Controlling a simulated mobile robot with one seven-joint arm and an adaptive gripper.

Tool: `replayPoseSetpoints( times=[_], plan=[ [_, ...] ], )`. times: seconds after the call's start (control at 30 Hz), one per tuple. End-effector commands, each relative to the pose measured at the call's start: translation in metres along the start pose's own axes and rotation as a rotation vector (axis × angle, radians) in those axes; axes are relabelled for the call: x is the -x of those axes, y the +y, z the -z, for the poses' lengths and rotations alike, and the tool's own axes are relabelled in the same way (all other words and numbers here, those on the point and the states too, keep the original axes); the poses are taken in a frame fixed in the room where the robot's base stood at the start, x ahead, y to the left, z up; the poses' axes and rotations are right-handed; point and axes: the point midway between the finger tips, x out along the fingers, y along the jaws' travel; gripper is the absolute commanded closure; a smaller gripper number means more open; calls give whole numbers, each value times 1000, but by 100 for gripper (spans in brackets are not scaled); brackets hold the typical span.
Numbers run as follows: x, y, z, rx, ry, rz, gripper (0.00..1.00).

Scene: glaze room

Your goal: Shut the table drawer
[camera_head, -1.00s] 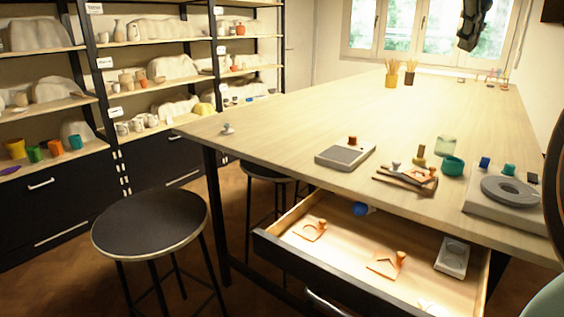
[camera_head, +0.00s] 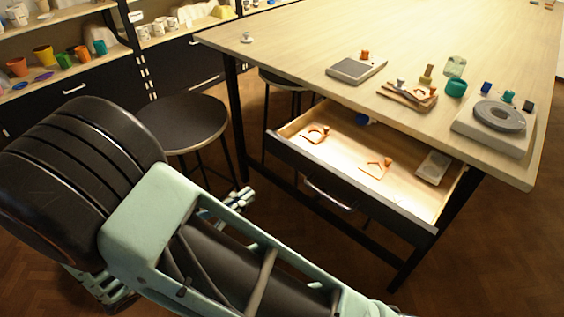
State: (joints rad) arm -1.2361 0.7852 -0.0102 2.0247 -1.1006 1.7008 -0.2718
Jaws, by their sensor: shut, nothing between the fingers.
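The table drawer (camera_head: 299,156) is pulled well out from under the near side of the wooden table (camera_head: 310,48). Its dark front has a curved metal handle (camera_head: 330,194). Inside lie an orange ring-like piece (camera_head: 316,133), an orange angular piece (camera_head: 376,169), a pale grey block (camera_head: 433,167) and a blue piece partly under the tabletop. What appears to be my gripper (camera_head: 246,196) shows beyond my mint arm link, left of the drawer front, and looks shut and empty. The link hides most of it. In the picture it is apart from the drawer.
A black round stool (camera_head: 183,122) stands left of the drawer, close to my arm. Another stool is partly under the table. A turntable block (camera_head: 494,126), a grey slab (camera_head: 356,69) and small tools lie on the tabletop. Shelves with pots line the left wall.

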Motion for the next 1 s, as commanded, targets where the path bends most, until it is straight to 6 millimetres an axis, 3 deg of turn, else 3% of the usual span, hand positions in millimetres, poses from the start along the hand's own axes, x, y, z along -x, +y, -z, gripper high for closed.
replayPoseSetpoints(
  times=[0.1, 0.23, 0.7, 1.0],
  plan=[
    [4, -2, 3, 28, -19, -44, 100],
    [-8, -2, 4, 28, -19, -45, 100],
    [-103, 1, 3, 26, -18, -40, 100],
    [-132, 3, 2, 27, -16, -43, 100]
  ],
)
